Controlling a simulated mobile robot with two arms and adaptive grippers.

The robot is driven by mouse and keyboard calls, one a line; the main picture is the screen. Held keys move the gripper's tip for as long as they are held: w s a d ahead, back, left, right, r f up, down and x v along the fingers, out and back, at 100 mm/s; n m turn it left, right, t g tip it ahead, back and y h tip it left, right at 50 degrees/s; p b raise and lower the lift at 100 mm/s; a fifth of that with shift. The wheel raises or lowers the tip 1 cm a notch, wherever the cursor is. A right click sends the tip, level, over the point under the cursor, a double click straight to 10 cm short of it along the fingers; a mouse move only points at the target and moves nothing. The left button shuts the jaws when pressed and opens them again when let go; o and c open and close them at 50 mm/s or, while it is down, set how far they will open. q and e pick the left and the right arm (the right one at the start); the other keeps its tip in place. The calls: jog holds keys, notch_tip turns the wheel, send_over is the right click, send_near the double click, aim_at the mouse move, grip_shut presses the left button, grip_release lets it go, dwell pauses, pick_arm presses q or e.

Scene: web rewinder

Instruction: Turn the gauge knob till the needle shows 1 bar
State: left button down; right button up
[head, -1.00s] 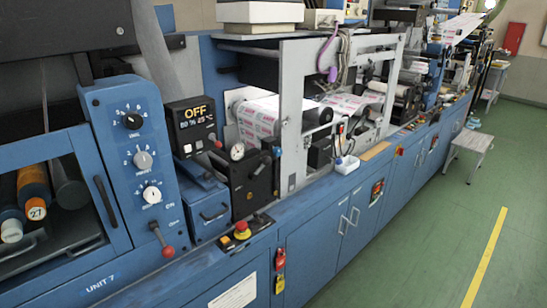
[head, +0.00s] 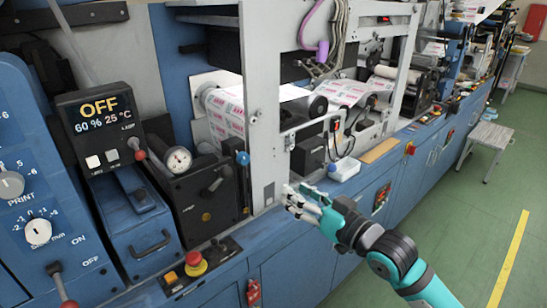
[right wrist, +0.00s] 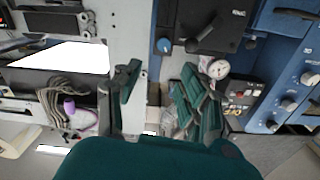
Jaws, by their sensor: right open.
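The round white gauge (head: 178,160) sits on top of a black panel (head: 205,205) left of centre in the head view. Its needle is too small to read. A blue knob (head: 242,158) is at the panel's right edge, and a dark lever handle (head: 216,179) is on its face. The gauge (right wrist: 218,68) and blue knob (right wrist: 164,45) also show in the right wrist view. My right gripper (head: 298,199) is open and empty, apart from the panel and to its right. Its fingers (right wrist: 158,85) show apart in the right wrist view. My left gripper is out of view.
A red stop button (head: 195,261) is on the ledge below. A grey upright frame (head: 262,110) stands right of the panel.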

jog(key=p, duration=0.3)
send_near(246, 160)
jog(key=x, duration=0.8)
jog(key=shift+r, duration=0.1)
jog(key=shift+w+a, duration=0.25)
jog(key=shift+w, duration=0.1)
grip_shut()
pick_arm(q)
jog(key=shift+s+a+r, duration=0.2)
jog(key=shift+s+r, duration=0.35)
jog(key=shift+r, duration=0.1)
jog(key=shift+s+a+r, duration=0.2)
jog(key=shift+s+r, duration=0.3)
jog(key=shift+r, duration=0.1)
pick_arm(e)
jog(key=shift+n, duration=0.4)
